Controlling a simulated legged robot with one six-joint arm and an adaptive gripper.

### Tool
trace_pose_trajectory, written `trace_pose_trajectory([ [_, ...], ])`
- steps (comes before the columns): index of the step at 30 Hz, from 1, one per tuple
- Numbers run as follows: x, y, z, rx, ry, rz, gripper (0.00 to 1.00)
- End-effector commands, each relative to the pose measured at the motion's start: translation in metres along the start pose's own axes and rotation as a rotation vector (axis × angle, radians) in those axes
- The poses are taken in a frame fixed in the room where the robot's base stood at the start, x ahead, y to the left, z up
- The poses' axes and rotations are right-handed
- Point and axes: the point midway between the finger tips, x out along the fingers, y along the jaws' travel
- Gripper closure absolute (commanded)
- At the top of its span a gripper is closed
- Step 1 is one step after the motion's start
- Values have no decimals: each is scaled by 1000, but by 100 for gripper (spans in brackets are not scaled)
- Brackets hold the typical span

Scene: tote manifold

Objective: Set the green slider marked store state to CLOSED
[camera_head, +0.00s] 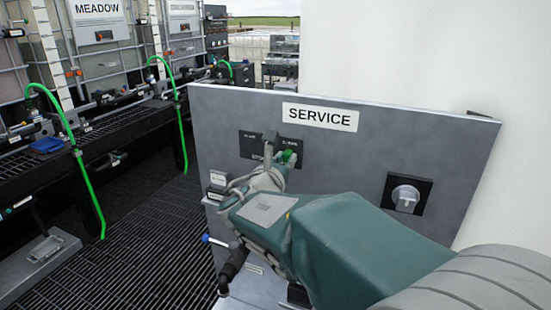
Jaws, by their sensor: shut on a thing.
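The grey SERVICE panel (440,145) stands upright in front of me. A dark label plate (250,145) with small white lettering is on its left half, and I cannot read its end words clearly. A small part of the green slider (288,157) shows at the plate's right side. My gripper (278,150) is at the slider and appears shut on it. My teal arm reaches in from the lower right and hides the lower part of the plate and most of the slider. The slider's exact position along its track is hidden.
A grey rotary knob (405,194) on a black plate is on the panel's right. A blue-ended handle (219,241) is below left. Totes with green hoses (70,135) stand at left above dark grating (150,235). A white wall (420,55) rises behind the panel.

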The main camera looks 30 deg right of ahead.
Motion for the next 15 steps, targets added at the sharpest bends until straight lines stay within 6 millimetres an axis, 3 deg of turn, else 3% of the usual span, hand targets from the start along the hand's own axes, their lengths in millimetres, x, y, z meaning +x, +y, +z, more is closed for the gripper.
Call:
trace_pose_trajectory([
  [1,0,-2,0,0,0,-7,66],
  [3,0,-2,0,0,0,-7,40],
  [15,-2,0,0,0,0,-3,40],
])
